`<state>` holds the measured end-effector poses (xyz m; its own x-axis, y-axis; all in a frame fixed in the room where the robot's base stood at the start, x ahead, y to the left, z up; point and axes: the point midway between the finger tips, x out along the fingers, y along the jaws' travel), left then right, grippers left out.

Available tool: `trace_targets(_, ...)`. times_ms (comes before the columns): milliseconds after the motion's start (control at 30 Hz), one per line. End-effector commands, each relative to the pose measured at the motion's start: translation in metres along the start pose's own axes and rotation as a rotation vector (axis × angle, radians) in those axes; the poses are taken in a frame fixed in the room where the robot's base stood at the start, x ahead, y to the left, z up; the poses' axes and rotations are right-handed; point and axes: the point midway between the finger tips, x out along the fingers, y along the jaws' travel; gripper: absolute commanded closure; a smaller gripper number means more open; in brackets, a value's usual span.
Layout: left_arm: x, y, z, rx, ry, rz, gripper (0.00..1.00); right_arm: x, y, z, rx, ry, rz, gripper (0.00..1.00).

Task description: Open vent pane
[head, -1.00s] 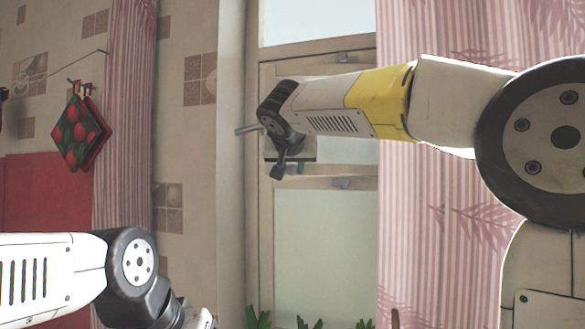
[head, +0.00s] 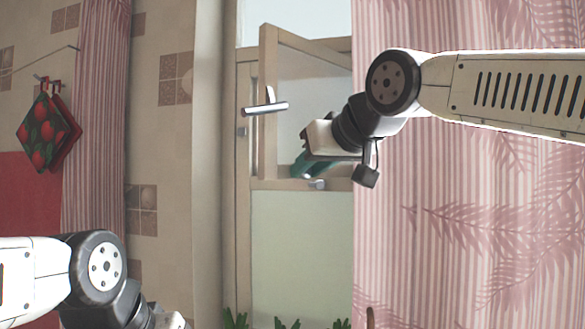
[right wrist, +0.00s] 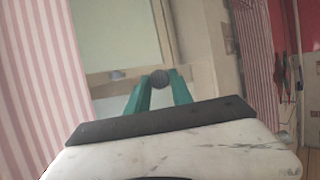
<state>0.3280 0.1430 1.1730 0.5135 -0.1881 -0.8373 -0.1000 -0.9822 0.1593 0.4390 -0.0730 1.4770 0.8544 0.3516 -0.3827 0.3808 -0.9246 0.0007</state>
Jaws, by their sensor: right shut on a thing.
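The vent pane (head: 312,92) is the small upper window sash. In the head view it stands open, swung out of its frame, its left edge towards me. A grey metal handle (head: 265,107) lies level across that left edge. My right gripper (head: 303,166) is in front of the pane's lower part, below and right of the handle and apart from it in the picture. In the right wrist view its teal fingers (right wrist: 160,84) close on a dark round knob-like end (right wrist: 160,77); what it belongs to is unclear. My left arm shows at lower left, its fingers out of view.
A lower window pane (head: 300,250) is under the vent, with a small metal fitting (head: 318,184) on the rail between. A pink striped curtain (head: 450,220) hangs right, close to my right arm. Pot holders (head: 48,130) hang on the left wall. Plant tips (head: 235,318) show below.

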Motion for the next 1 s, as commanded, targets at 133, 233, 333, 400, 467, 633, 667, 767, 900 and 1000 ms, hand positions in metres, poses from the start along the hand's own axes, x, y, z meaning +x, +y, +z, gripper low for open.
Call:
trace_targets(133,0.0000,0.0000,0.0000,0.000,0.000,0.000,1.00,-0.0047,0.0093,0.0008,0.006,0.002,0.013,1.00)
trace_targets(233,0.0000,0.0000,0.0000,0.000,0.000,0.000,1.00,-0.0055,0.0105,0.0011,0.006,0.002,0.015,1.00)
trace_targets(333,0.0000,0.0000,0.0000,0.000,0.000,0.000,1.00,-0.0056,0.0110,0.0009,0.006,0.003,0.016,1.00)
trace_targets(400,0.0000,0.0000,0.0000,0.000,0.000,0.000,1.00,-0.0056,0.0113,0.0008,0.005,0.003,0.017,1.00)
trace_targets(467,0.0000,0.0000,0.0000,0.000,0.000,0.000,1.00,-0.0056,0.0114,0.0006,0.005,0.003,0.017,1.00)
trace_targets(633,0.0000,0.0000,0.0000,0.000,0.000,0.000,1.00,-0.0055,0.0110,0.0005,0.005,0.004,0.016,0.52)
trace_targets(667,0.0001,0.0000,0.0000,0.000,0.000,0.000,1.00,-0.0054,0.0106,0.0006,0.005,0.004,0.016,0.52)
trace_targets(767,0.0000,0.0000,0.0000,0.000,0.000,0.000,1.00,-0.0053,0.0091,0.0008,0.004,0.003,0.013,0.52)
trace_targets(900,0.0000,0.0000,0.0000,0.000,0.000,0.000,1.00,-0.0051,0.0076,0.0012,0.003,0.002,0.010,0.52)
trace_targets(1000,0.0000,0.0000,0.0000,0.000,0.000,0.000,1.00,-0.0080,0.0072,0.0010,0.003,0.002,0.009,0.52)
